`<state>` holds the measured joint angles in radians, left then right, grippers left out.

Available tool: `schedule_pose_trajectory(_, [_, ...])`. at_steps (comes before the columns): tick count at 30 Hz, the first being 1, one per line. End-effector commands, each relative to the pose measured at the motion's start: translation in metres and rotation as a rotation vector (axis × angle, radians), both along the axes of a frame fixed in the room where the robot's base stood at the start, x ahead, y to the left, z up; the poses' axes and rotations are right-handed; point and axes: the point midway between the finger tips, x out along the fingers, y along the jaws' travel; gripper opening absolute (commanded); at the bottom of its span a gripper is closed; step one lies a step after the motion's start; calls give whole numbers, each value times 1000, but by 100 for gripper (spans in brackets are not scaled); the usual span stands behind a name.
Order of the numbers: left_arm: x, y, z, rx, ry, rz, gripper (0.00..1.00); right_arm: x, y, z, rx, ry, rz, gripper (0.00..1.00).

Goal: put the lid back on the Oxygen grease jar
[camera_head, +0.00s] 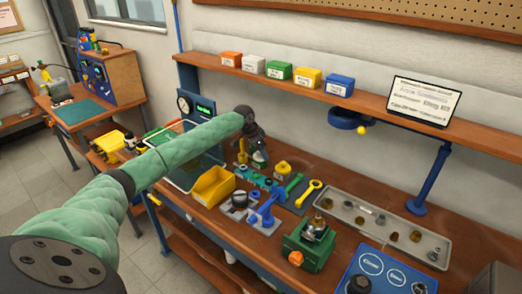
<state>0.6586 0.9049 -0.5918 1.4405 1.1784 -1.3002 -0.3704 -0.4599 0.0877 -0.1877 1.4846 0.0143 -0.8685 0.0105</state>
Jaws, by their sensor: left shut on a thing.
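My left arm reaches in from the left across the bench. Its dark gripper (259,152) is low over the back of the bench, between a yellow upright tool and the bench's back wall. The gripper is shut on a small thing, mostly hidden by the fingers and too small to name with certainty. I cannot make out the Oxygen grease jar or its lid for sure; no label on the bench top is readable at this size. My right gripper is not in view.
Near the gripper are a yellow open bin (213,187), a blue vise-like fixture (264,211) and wrenches. A green block with a brass regulator (310,243) stands in front. A grey parts tray (383,226) and blue mat (386,273) lie right. A shelf (290,82) overhangs the back.

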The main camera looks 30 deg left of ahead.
Motion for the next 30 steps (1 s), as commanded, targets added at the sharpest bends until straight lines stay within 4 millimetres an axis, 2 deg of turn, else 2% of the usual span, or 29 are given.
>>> schedule_pose_trajectory(30, [0, 0, 0, 0, 0, 0, 40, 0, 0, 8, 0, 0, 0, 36])
